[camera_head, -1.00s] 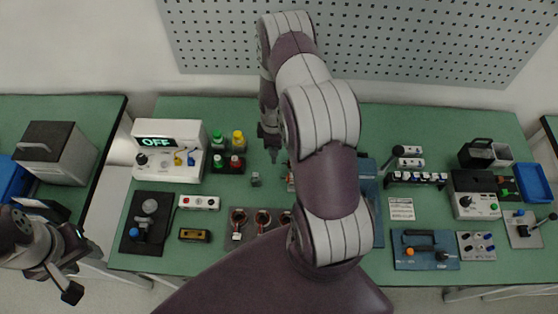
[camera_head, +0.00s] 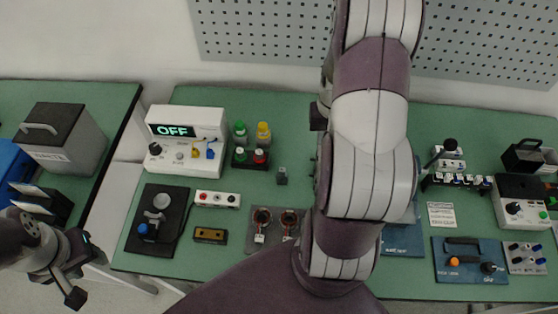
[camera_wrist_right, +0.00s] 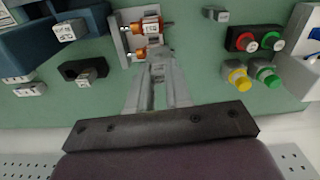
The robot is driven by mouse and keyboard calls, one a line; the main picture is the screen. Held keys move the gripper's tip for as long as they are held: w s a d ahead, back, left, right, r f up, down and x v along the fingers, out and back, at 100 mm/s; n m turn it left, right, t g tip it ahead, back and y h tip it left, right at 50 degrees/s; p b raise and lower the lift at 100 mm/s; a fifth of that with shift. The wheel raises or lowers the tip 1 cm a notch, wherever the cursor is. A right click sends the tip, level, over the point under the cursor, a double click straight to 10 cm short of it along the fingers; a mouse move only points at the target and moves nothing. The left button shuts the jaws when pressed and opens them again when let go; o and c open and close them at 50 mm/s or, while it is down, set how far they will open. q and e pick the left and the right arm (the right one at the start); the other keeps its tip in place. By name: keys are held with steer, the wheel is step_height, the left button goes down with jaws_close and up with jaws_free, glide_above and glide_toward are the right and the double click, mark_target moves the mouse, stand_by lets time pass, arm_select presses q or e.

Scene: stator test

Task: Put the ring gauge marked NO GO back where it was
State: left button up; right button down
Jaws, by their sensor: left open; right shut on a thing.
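My right arm crosses the middle of the head view and its gripper is hidden there. In the right wrist view my right gripper (camera_wrist_right: 159,58) is shut on a small grey thing, mostly hidden between the fingers; no marking is readable. Just beyond the fingertips is a grey stand (camera_wrist_right: 119,38) with an upper orange piece (camera_wrist_right: 147,25) and a lower orange piece (camera_wrist_right: 138,53). I cannot tell whether the gripper touches the lower one. A dark holder (camera_wrist_right: 69,71) with a grey labelled piece lies left of the fingers. My left gripper (camera_head: 85,268) is open and empty at the lower left, off the bench.
Colored-cap bottles (camera_wrist_right: 240,80) stand right of the right gripper, and a small grey block (camera_wrist_right: 215,14) lies above it. A display unit reading OFF (camera_head: 186,138) stands at the bench's left.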

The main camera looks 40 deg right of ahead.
steer(key=shift+w+a+f+m, duration=0.1)
steer(key=shift+w+m, duration=0.05)
steer(key=shift+m, duration=0.25)
steer(key=w+a+f+p, duration=0.1)
steer(key=w+f, duration=0.2)
steer(key=w+a+f+p, duration=0.1)
steer(key=w+a+f, duration=0.1)
steer(key=w+f, duration=0.1)
steer(key=w+a+f+p, duration=0.1)
steer(key=w+f, duration=0.3)
steer(key=shift+a+f+p, duration=0.25)
steer(key=shift+a+p, duration=0.05)
steer(key=shift+p, duration=0.05)
steer(key=shift+w+f, duration=0.15)
steer(key=shift+f, duration=0.1)
steer(key=shift+f, duration=0.1)
steer(key=c, duration=1.1)
jaws_free()
steer(key=shift+o, duration=0.2)
